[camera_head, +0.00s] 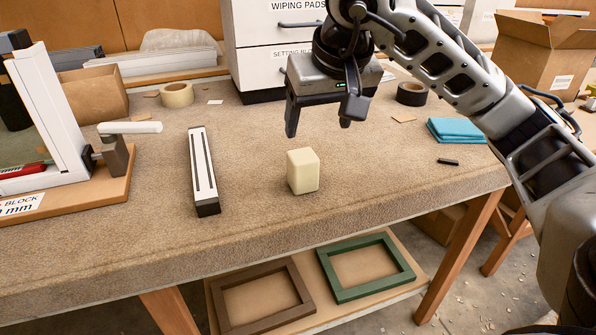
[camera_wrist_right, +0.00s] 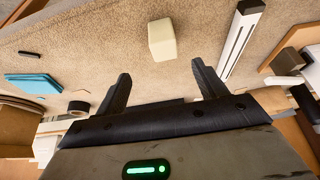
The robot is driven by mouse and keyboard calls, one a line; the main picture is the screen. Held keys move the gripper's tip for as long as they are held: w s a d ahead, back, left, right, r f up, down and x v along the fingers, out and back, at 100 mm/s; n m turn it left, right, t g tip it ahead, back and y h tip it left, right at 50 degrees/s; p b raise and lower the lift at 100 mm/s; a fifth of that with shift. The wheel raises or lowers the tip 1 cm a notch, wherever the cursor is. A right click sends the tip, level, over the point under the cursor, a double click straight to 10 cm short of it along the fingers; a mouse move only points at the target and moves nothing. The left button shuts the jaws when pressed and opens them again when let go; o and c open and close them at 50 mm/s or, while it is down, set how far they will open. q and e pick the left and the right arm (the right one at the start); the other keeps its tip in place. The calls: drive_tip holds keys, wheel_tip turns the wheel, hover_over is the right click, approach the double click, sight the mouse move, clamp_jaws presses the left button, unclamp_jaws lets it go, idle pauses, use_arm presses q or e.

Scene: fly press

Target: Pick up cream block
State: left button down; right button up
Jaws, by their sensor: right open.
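The cream block (camera_head: 303,171) stands upright on the brown bench top near its front edge. It also shows in the right wrist view (camera_wrist_right: 162,40), ahead of the fingertips and roughly between their lines. My right gripper (camera_head: 318,128) is open and empty, above and a little behind the block, with a gap between them. Its two dark fingers (camera_wrist_right: 160,75) are spread apart in the right wrist view. My left gripper does not show in either view.
A white slotted bar (camera_head: 203,170) lies left of the block. A white press-like fixture (camera_head: 50,110) stands at far left. Blue cloths (camera_head: 456,130), a small black piece (camera_head: 448,161) and dark tape (camera_head: 411,94) lie to the right. White drawers (camera_head: 262,55) stand behind. The bench around the block is clear.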

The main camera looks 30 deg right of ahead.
sight(309, 158)
drive_tip(key=x, duration=0.9)
drive_tip(key=shift+f, duration=0.2)
drive_tip(key=shift+w+a+x, duration=0.15)
drive_tip(key=shift+w+x, duration=0.05)
drive_tip(key=shift+x, duration=1.25)
drive_tip(key=shift+w+a+x, duration=0.15)
drive_tip(key=shift+w+x, duration=0.05)
drive_tip(key=shift+x, duration=1.2)
drive_tip(key=shift+r, duration=0.2)
drive_tip(key=c, duration=1.2)
